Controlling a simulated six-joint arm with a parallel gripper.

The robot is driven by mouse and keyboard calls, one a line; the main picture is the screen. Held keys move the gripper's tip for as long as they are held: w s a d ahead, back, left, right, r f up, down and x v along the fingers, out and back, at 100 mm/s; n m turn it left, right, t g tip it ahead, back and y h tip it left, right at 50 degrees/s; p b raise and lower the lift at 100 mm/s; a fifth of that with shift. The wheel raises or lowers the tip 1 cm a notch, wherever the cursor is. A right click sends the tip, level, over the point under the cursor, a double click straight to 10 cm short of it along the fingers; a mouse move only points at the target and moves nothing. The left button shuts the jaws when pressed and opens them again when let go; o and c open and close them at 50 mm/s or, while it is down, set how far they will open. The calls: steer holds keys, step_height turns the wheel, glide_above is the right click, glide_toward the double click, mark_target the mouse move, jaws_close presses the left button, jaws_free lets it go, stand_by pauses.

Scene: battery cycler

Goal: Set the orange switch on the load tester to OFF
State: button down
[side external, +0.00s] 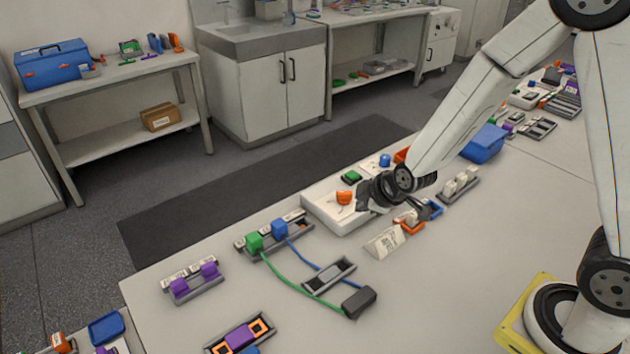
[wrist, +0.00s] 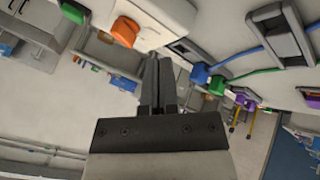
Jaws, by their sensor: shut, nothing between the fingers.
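The orange switch (side external: 344,198) sits on top of the white load tester box (side external: 318,209). My gripper (side external: 364,198) is just right of the switch in the side view, its dark fingers shut and empty. In the wrist view the orange switch (wrist: 125,31) lies up and left of my gripper's fingers (wrist: 158,65), with a small visible gap. The white load tester (wrist: 172,14) is at the top there. My gripper and wrist hide part of the box in the side view. Any ON or OFF marking is too small to read.
A green block (side external: 351,177) and a blue knob (side external: 385,160) stand behind the switch. A tilted label card (side external: 384,243) stands in front of the tester. A rack with green (side external: 254,241) and blue (side external: 280,229) plugs and cables is to the left.

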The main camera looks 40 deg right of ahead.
mark_target(344, 196)
steer(key=shift+x, duration=1.9)
steer(key=shift+w+d+f, duration=0.15)
steer(key=shift+w+d, duration=1.15)
steer(key=shift+w, duration=0.3)
